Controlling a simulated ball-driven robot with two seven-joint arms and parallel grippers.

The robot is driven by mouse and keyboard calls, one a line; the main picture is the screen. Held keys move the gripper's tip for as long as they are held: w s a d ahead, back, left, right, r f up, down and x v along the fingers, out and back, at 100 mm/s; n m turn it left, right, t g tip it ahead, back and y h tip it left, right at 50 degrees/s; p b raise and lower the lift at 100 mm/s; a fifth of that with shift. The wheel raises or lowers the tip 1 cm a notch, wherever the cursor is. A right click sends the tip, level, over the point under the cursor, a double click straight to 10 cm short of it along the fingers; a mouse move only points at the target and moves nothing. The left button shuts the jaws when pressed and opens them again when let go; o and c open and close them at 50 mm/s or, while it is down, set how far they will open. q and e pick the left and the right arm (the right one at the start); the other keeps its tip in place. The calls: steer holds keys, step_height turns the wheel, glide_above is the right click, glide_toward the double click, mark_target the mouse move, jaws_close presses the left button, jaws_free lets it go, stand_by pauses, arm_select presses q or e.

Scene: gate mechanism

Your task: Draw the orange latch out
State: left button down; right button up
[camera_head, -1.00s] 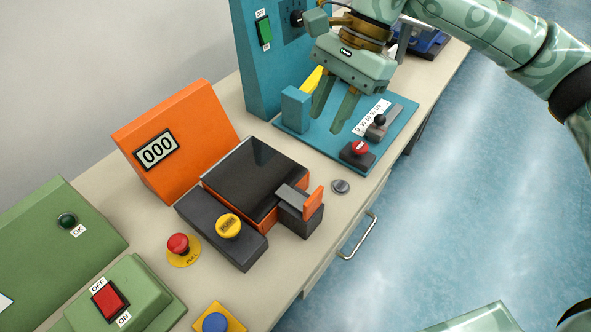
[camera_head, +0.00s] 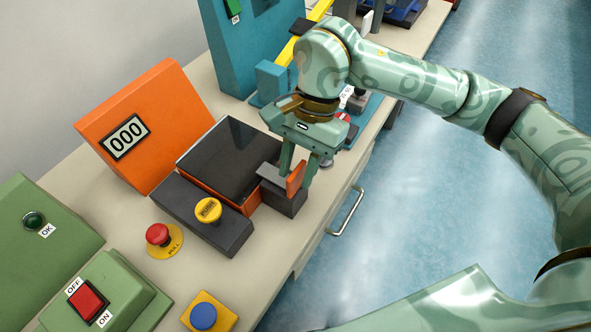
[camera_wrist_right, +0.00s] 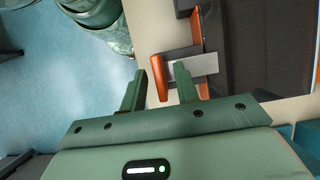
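The orange latch (camera_head: 295,177) is an upright orange plate on the end of a grey bar (camera_head: 270,174), which runs over a dark block (camera_head: 285,202) at the right side of the orange machine. My right gripper (camera_head: 295,181) is over it from above, fingers apart, one on each side of the plate. The right wrist view shows the latch (camera_wrist_right: 160,77) between the two open fingers (camera_wrist_right: 161,70), with a gap to the left finger; the right finger is over the grey bar (camera_wrist_right: 196,66). Contact cannot be told. My left gripper is not in view.
The orange machine (camera_head: 147,124) has a counter reading 000 and a dark lid (camera_head: 230,158). A yellow push button (camera_head: 208,210) and a red pull knob (camera_head: 158,235) are to the left. A teal panel (camera_head: 235,50) stands behind. A drawer handle (camera_head: 348,212) is on the bench front.

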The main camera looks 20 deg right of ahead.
steer(key=shift+s+a+f, duration=0.1)
steer(key=shift+a+f, duration=0.1)
steer(key=shift+f, duration=0.25)
jaws_close()
steer(key=s+d+p, duration=0.1)
steer(key=s+d, duration=0.1)
steer(key=shift+s, duration=0.35)
jaws_free()
steer(key=shift+s+d, duration=0.1)
steer(key=shift+d, duration=0.15)
